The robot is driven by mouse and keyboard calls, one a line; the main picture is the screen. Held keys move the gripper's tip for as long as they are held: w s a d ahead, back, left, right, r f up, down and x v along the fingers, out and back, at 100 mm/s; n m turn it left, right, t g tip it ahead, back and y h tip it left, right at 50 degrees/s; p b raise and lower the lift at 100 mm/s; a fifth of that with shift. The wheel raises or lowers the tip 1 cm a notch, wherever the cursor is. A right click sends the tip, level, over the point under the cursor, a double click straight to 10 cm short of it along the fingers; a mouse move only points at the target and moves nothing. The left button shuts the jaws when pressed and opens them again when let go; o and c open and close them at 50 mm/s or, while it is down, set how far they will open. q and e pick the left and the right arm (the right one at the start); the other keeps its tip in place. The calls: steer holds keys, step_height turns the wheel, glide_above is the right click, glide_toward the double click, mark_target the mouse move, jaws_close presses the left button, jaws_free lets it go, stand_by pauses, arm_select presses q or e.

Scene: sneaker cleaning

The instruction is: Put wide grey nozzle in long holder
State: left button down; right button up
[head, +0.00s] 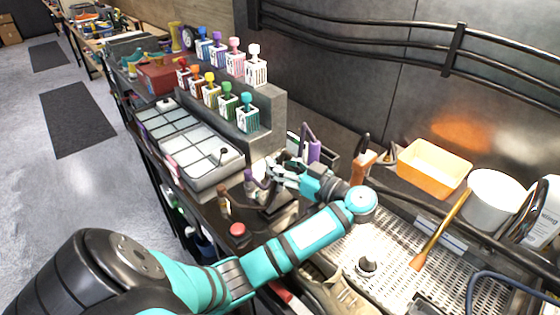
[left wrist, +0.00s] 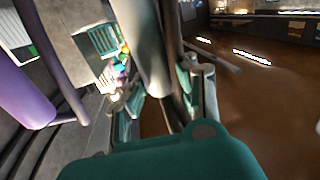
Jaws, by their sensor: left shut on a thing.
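My left gripper (head: 274,171) is over the workbench, in front of a dark long holder (head: 331,163). In the left wrist view the fingers (left wrist: 158,100) are closed around a smooth grey tube, the grey nozzle (left wrist: 145,45), which runs up out of the picture. Its far end is hidden, and in the head view the gripper and its surroundings make it hard to make out. A purple nozzle (head: 314,151) stands upright in the holder just behind the gripper; it also shows large at the left in the wrist view (left wrist: 18,95). My right gripper is not in view.
A stepped grey rack (head: 268,112) of colourful bottles and a compartment tray (head: 214,176) stand to the left. A perforated metal tray (head: 390,250), an orange bin (head: 432,170), a white bucket (head: 493,200) and a brush (head: 437,232) are to the right.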

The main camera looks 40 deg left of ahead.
arm_select(q)
steer(key=shift+f, duration=1.05)
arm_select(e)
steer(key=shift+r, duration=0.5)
arm_select(q)
steer(key=shift+f, duration=0.15)
steer(key=c, duration=1)
jaws_free()
steer(key=shift+c, duration=0.2)
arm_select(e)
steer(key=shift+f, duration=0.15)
